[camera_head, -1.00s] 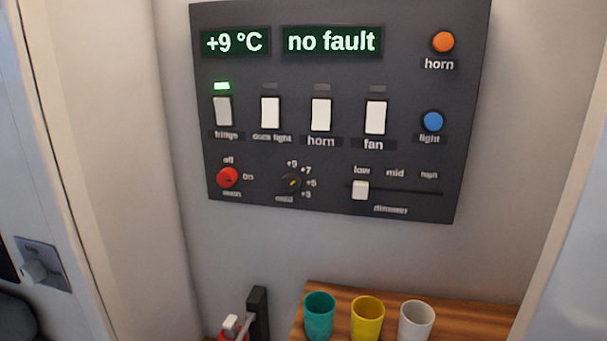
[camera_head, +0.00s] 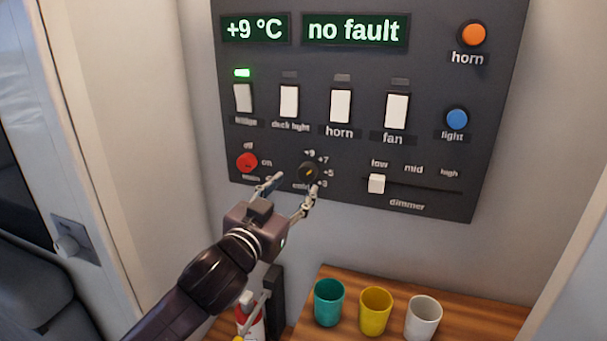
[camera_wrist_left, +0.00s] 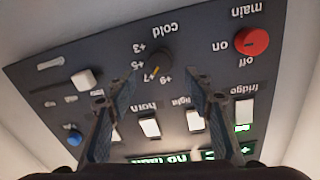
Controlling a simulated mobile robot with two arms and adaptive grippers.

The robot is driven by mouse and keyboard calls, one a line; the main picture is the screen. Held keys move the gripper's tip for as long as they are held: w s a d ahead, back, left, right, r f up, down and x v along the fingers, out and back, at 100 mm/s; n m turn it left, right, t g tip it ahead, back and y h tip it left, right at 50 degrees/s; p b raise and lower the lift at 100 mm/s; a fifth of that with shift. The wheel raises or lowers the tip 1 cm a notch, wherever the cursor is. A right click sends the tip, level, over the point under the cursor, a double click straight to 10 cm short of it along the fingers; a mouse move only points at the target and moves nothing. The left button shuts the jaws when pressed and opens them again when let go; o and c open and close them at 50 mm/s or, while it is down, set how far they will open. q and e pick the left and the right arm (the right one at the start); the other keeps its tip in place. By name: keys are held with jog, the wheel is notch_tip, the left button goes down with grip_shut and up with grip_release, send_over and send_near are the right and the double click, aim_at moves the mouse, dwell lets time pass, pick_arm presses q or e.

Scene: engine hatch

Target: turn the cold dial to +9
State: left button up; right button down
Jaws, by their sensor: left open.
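The cold dial (camera_head: 308,172) is a small dark knob with a yellow mark, low on the dark control panel (camera_head: 490,120). In the left wrist view the dial (camera_wrist_left: 160,62) appears upside down, with its yellow mark pointing toward +7. The labels +3, +5, +7 and +9 run around it. My left gripper (camera_head: 290,188) is open, its fingertips just below and left of the dial in the head view. In the wrist view the dial shows between and beyond the two fingers, not gripped. My right gripper is not in view.
The red main dial (camera_head: 247,162) is close on the left, and the dimmer slider (camera_head: 376,183) is on the right. Switches sit above. A display (camera_head: 254,29) reads +9 °C. Teal, yellow and white cups stand on a wooden top (camera_head: 480,320) below.

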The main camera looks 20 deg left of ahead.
aim_at(304, 175)
pick_arm(q)
jog(key=shift+w+d+p, duration=0.2)
jog(key=shift+w+p, duration=0.65)
jog(key=shift+w, duration=2.05)
jog(key=shift+c, duration=0.4)
jog(key=c, duration=1.1)
jog(key=shift+f+n, duration=0.15)
jog(key=shift+n, duration=1.85)
jog(key=shift+a+n+p, duration=0.1)
jog(key=shift+n+p, duration=0.2)
jog(key=shift+n, duration=2.3)
